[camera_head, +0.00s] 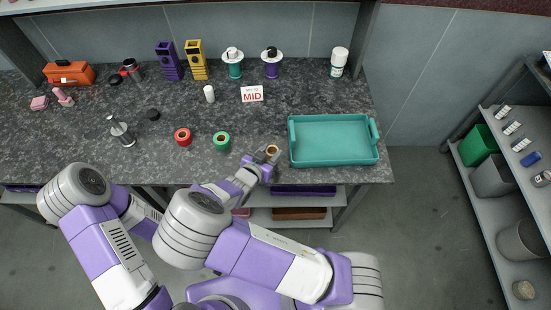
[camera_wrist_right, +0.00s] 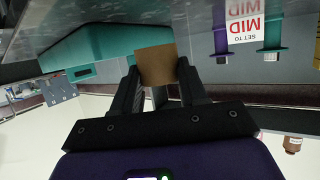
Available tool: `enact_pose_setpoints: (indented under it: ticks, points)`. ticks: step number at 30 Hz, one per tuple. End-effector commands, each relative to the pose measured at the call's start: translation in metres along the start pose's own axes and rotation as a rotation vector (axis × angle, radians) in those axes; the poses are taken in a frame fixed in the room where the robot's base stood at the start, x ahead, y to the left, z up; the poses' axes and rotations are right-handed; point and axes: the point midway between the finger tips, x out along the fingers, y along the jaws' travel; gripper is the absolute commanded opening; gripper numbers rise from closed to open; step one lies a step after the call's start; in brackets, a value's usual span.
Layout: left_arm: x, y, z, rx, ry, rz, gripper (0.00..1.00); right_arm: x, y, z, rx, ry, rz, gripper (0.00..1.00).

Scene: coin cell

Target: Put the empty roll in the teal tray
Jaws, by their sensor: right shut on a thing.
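The empty roll (camera_head: 271,150) is a small brown cardboard ring near the counter's front edge, just left of the teal tray. My right gripper (camera_head: 268,157) is shut on it. In the right wrist view the brown roll (camera_wrist_right: 157,65) sits between the two dark fingers of the gripper (camera_wrist_right: 157,80). The teal tray (camera_head: 333,163) is a shallow rectangular tray with side handles at the counter's right end, and it looks empty. The tray's teal side (camera_wrist_right: 95,55) also shows in the wrist view. My left gripper is not visible.
A red roll (camera_head: 183,137) and a green roll (camera_head: 222,141) lie left of my right gripper. A white bottle (camera_head: 339,62) stands behind the tray. The counter ends just right of the tray.

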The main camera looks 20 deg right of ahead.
Motion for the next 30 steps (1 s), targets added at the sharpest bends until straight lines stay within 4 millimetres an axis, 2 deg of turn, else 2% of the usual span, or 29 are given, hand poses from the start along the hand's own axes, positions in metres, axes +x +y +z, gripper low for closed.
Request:
enact_pose_setpoints:
  ticks: [10, 20, 21, 26, 30]
  points:
    - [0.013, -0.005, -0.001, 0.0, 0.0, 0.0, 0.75, 0.015, 0.0, 0.036, -0.001, 0.001, 0.0, 0.1]
    - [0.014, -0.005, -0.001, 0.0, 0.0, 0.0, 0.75, 0.016, 0.0, 0.038, 0.001, -0.001, 0.0, 0.1]
    - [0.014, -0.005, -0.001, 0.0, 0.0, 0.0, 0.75, 0.016, 0.0, 0.039, 0.001, -0.001, 0.0, 0.44]
    - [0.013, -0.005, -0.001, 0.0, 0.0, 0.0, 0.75, 0.016, 0.0, 0.038, 0.001, -0.001, 0.0, 0.69]
    - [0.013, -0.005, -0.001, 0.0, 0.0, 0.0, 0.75, 0.016, 0.0, 0.038, 0.001, -0.001, 0.0, 0.69]
